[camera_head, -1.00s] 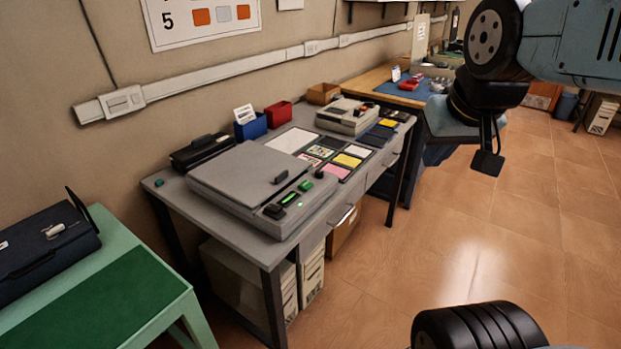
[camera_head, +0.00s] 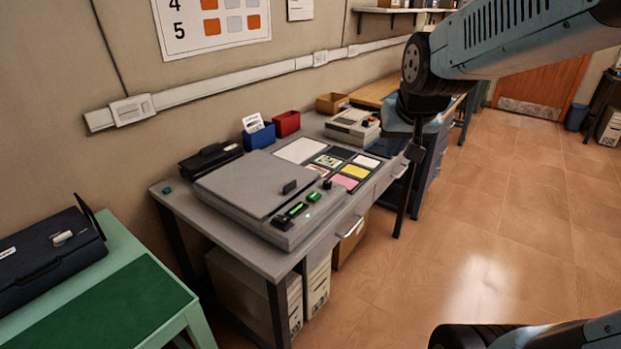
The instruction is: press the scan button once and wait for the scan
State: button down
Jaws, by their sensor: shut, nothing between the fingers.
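The grey flatbed scanner (camera_head: 250,185) sits on the grey desk with its lid down. On its front control strip are a raised green button (camera_head: 314,197), a small dark knob, and a dark panel with a lit green display (camera_head: 295,209). A small green light glows beside the display. No label is readable, so I cannot tell for sure which control is the scan button. My gripper (camera_head: 414,153) is shut and empty. It hangs downward to the right of the scanner, in front of the desk's far right end, clear of the controls.
Coloured cards (camera_head: 355,171) lie right of the scanner, with a beige machine (camera_head: 353,127) behind them. Blue (camera_head: 259,137) and red (camera_head: 286,123) bins stand near the wall. A green table (camera_head: 120,285) stands at left. The floor at right is clear.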

jog(key=w+a+f+y, duration=0.1)
jog(key=w+a+f, duration=0.6)
jog(key=w, duration=0.4)
jog(key=m+t+y, duration=0.2)
jog(key=m+y, duration=0.1)
send_over(316, 197)
notch_tip(316, 197, down, 7)
jog(key=shift+w, duration=0.2)
jog(key=shift+f, duration=0.1)
jog(key=shift+f, duration=4.35)
jog(key=shift+f, duration=0.15)
jog(key=shift+f, duration=0.2)
jog(key=shift+s+f, duration=0.1)
jog(key=shift+f, duration=0.4)
jog(key=shift+r, duration=0.95)
